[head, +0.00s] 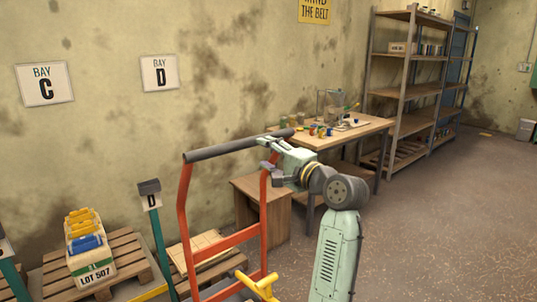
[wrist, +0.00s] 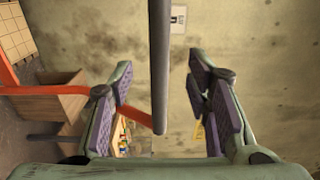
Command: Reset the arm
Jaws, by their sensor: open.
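My arm reaches up and left in the head view. My gripper (head: 268,155) is open beside the right end of a dark grey handlebar (head: 235,146) on an orange trolley frame (head: 185,205). In the wrist view, my two purple-padded fingers (wrist: 160,95) stand wide apart. The handlebar also shows there (wrist: 160,60), running down the middle of the gap, with its end between the fingers. No contact between pads and bar shows. I cannot tell how deep the bar lies between them.
A wooden box (head: 262,205) and a workbench (head: 355,133) with small items stand behind my gripper. Shelves (head: 412,70) stand further right. A pallet (head: 125,262) bears a crate marked LOT 507 (head: 92,272) at lower left. Open floor (head: 440,220) lies right.

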